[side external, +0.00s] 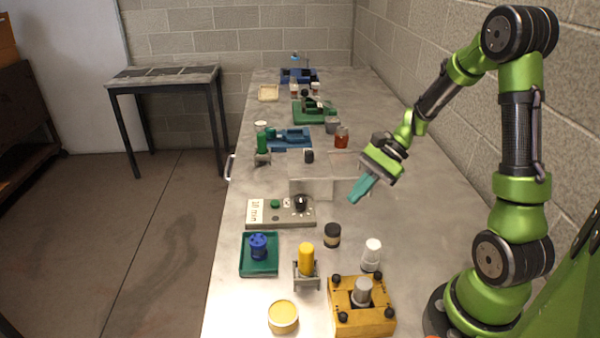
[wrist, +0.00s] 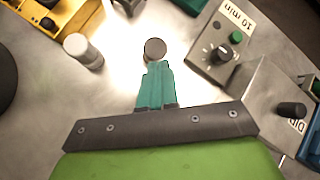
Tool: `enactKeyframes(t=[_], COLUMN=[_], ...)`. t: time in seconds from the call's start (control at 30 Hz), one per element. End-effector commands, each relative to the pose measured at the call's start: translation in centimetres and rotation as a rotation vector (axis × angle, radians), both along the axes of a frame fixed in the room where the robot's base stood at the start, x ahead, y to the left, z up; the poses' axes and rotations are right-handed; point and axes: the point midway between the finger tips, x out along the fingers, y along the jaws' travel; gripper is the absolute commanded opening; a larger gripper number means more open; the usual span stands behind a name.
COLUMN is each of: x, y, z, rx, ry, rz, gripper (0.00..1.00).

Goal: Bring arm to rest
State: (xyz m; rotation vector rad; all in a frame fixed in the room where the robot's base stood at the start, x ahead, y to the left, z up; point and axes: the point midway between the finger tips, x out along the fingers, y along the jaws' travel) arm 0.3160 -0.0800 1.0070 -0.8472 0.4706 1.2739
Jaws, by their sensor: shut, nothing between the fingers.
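My gripper (side external: 362,188) has teal fingers and hangs over the right part of the metal bench, clear of the bench top. Its fingers are together with nothing between them. In the wrist view the shut fingers (wrist: 156,82) point toward a dark jar with a grey-brown lid (wrist: 155,50). That jar (side external: 332,235) stands on the bench in front of the gripper in the side view. My green and black arm reaches in from the right.
A grey timer box marked "10 min" (side external: 280,212) lies left of the gripper. A white-capped bottle (side external: 371,254), a yellow block (side external: 361,318) and a green tray (side external: 244,266) stand nearer. The bench's right strip looks free.

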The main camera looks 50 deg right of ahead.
Motion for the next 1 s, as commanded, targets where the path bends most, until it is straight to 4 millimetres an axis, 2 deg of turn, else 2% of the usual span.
enactKeyframes(t=[0.03, 0.2, 0.5, 0.8, 1.0], x=[-0.7, -3.1, -6.2, -8.0, -8.1], y=[1.2, 3.6, 7.6, 11.1, 11.2], z=[1.3, 4.5, 10.9, 14.7, 14.8], rx=[-0.100, -0.418, -0.863, -0.957, -0.956], ry=[-0.036, -0.171, -0.534, -0.767, -0.774], rz=[0.091, 0.360, 0.707, 0.801, 0.805], gripper=[0.00, 0.00, 0.00, 0.00, 0.00])
